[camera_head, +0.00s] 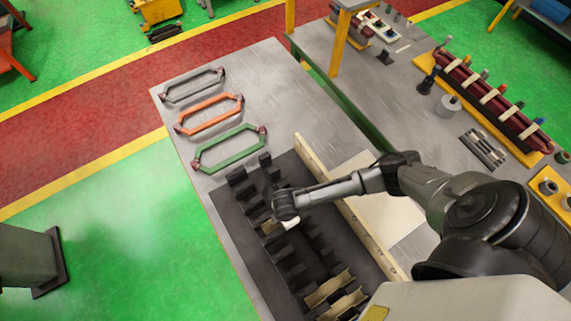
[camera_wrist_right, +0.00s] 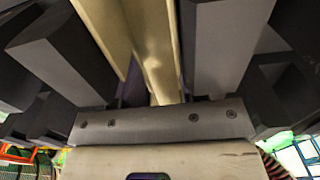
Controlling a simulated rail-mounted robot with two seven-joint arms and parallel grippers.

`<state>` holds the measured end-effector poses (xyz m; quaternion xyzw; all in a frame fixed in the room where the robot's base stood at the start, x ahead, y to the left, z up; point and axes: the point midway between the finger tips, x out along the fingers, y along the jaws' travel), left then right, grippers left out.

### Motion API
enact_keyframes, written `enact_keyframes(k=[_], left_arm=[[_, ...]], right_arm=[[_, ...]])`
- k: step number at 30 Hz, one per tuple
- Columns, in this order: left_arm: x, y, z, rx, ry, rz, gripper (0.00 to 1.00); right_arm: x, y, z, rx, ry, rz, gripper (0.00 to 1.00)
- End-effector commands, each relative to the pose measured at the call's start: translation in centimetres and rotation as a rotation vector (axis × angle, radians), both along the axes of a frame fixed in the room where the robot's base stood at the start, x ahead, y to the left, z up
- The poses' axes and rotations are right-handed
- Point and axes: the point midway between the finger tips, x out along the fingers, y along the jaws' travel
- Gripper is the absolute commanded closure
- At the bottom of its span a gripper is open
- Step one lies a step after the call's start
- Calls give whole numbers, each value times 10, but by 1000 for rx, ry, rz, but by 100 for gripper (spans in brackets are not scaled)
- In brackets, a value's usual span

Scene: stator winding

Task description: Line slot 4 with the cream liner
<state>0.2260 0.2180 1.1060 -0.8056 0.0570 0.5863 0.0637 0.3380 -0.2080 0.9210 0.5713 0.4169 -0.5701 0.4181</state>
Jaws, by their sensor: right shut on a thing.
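The dark stator block (camera_head: 237,205) lies on the grey table, with rows of dark teeth and slots between them. My right gripper (camera_head: 290,222) is over the middle of these teeth, and its jaws are small in the head view. In the right wrist view the cream liner (camera_wrist_right: 152,45), a long folded strip, runs between the dark grey blocks. My right gripper is shut on it. How deep the liner sits in a slot, and which slot, I cannot tell. Cream liners (camera_head: 330,287) also show in slots at the block's near end. My left gripper is not in view.
Grey, orange (camera_head: 209,114) and green (camera_head: 229,149) coil frames lie on the table's far left. A cream rail (camera_head: 315,160) edges the block's right side, beside a pale panel (camera_head: 385,214). A second table at the right holds a red part (camera_head: 487,97) and small items.

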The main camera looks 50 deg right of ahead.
Motion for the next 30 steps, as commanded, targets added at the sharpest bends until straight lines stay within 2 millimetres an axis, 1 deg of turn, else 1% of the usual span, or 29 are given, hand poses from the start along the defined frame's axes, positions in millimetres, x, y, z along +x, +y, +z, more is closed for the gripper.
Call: enact_keyframes(k=[12,26,27,30], left_arm=[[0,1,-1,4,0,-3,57],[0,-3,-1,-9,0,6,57],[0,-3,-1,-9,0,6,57],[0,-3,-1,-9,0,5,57]], right_arm=[[0,0,-6,0,1,0,74],[0,0,-8,0,0,0,74],[0,0,-8,0,0,0,59],[0,0,-8,0,0,0,50]])
